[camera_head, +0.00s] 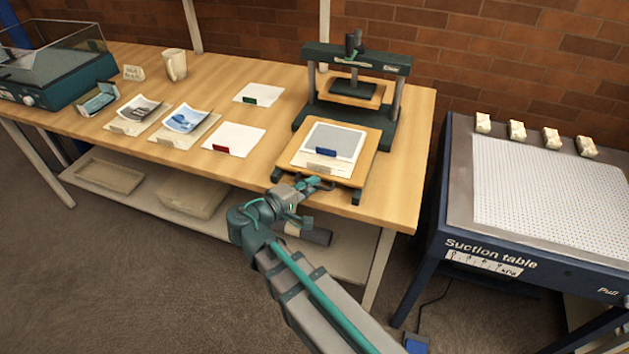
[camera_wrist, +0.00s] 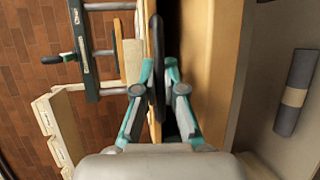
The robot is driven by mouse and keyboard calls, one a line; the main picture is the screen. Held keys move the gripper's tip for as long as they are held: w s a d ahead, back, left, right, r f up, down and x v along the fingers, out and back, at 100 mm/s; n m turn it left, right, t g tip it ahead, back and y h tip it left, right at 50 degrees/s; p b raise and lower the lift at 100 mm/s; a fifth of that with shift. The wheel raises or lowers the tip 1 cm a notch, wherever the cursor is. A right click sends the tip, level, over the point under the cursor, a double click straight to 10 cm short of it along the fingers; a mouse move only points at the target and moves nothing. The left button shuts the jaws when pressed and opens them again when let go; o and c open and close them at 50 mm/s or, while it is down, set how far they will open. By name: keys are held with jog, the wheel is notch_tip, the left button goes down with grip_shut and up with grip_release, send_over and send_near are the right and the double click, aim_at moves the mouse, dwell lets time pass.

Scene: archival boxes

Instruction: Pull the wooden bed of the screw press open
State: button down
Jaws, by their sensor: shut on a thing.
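The screw press (camera_head: 385,62) stands upright on the table's right part, with a dark green crossbeam, grey posts and a central screw. Its wooden bed (camera_head: 366,152) lies in front of the posts, out from under the pressing plate, and reaches the table's front edge. A white sheet with a grey rectangle lies on it. My gripper (camera_head: 318,184) is at the bed's front edge. In the wrist view my gripper (camera_wrist: 158,72) is shut on the dark handle (camera_wrist: 156,105), its teal fingers on either side. The press also shows in the wrist view (camera_wrist: 82,45), turned sideways.
The wooden table (camera_head: 265,165) holds several sheets and photos, a mug (camera_head: 175,64) and a clear-lidded case (camera_head: 60,65) at left. A suction table (camera_head: 460,215) stands close on the right. A lower shelf holds trays (camera_head: 110,175) and a dark roll (camera_head: 315,235).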

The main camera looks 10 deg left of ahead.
jog(key=c, duration=1.2)
grip_release()
jog(key=shift+c, duration=0.2)
jog(key=v, duration=1.2)
jog(key=shift+r, duration=0.1)
